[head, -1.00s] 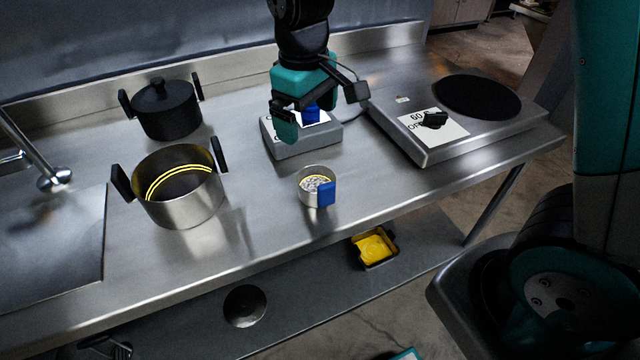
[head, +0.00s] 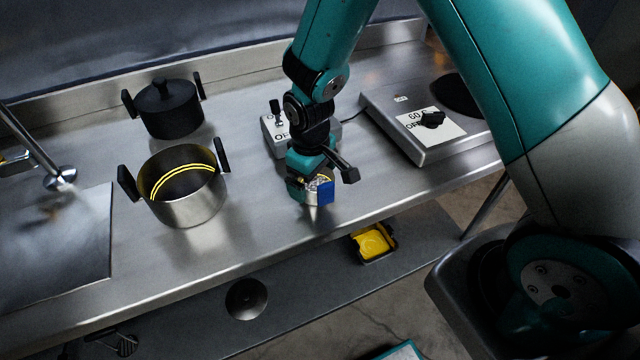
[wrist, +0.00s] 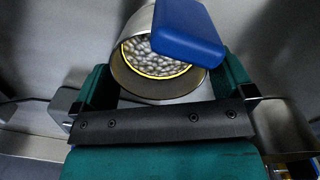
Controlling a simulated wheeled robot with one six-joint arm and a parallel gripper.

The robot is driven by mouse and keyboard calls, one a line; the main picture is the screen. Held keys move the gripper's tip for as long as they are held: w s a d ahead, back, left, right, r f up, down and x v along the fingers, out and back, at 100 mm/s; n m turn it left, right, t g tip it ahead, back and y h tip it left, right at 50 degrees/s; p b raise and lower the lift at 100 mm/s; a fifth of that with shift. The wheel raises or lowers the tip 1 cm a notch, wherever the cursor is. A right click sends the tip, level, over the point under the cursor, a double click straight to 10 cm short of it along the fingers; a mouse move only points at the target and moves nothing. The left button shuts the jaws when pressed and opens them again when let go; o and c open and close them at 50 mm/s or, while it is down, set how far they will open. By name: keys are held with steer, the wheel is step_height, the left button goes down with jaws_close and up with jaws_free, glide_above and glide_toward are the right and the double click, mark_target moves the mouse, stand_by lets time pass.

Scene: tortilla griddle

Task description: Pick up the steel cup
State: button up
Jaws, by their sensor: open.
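The steel cup (head: 319,198) stands near the front edge of the steel counter, partly hidden by my gripper (head: 309,194) in the head view. The cup has a blue handle (head: 326,192) and a yellow line inside, with a grey pebbly content. In the wrist view the cup (wrist: 160,87) sits between the fingers of my gripper (wrist: 165,85), with the blue handle (wrist: 187,33) at the top right. My gripper is open, one finger on each side of the cup. I cannot tell whether either finger touches it.
An open steel pot (head: 188,207) and a lidded dark pot (head: 167,110) stand to the left, by the sink. A switch box (head: 273,128) is behind my gripper. A hot plate (head: 425,155) stands right. A yellow container (head: 372,243) is on the lower shelf.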

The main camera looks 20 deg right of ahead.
steer(key=shift+f, duration=0.65)
steer(key=c, duration=0.9)
steer(key=shift+o, duration=0.2)
steer(key=shift+r, duration=0.1)
